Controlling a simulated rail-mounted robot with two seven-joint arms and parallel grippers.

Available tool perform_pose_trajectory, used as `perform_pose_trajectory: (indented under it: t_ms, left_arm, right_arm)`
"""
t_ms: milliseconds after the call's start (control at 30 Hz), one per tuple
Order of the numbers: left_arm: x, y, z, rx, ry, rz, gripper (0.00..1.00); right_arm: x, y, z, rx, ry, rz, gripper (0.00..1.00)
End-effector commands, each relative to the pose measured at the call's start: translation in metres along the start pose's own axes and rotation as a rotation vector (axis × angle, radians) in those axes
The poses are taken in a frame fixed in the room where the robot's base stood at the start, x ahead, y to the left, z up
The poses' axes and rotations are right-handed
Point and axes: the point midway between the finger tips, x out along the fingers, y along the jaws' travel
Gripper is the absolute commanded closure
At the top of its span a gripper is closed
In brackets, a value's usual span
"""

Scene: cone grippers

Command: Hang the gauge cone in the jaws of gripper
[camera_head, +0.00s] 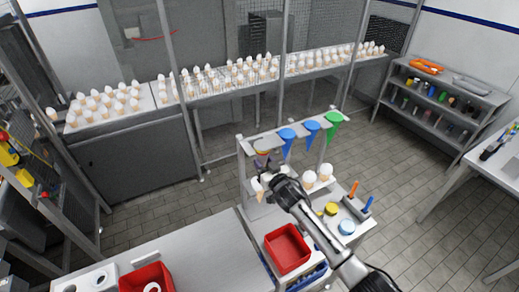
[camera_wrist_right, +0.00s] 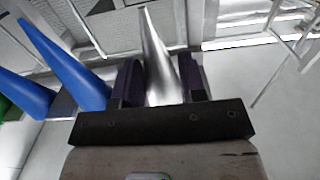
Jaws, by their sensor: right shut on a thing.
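The gauge cone (camera_wrist_right: 160,62), a shiny metal cone, stands between the two purple fingers of my right gripper (camera_wrist_right: 158,85) in the right wrist view. The gripper is shut on it. The gauge cone itself is not clearly visible there. Two blue cones (camera_head: 288,138) (camera_head: 311,130) and a green cone (camera_head: 333,123) hang point down along the rail. Whether the gauge cone touches the rail's jaws I cannot tell. My left gripper is not in view.
White-topped ice-cream cones (camera_head: 258,187) (camera_head: 325,171) stand below the rail. A red bin (camera_head: 287,249) sits on the cart in front, another red bin (camera_head: 147,278) at lower left. The grey bench top (camera_head: 195,255) is mostly clear. Long tables behind hold many cones.

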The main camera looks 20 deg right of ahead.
Motion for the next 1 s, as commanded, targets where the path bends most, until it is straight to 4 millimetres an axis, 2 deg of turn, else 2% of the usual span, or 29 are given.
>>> perform_pose_trajectory:
  t_ms: [1000]
  left_arm:
    - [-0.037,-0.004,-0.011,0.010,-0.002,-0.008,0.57]
  right_arm:
    - [-0.049,0.000,-0.002,0.000,0.000,0.000,0.79]
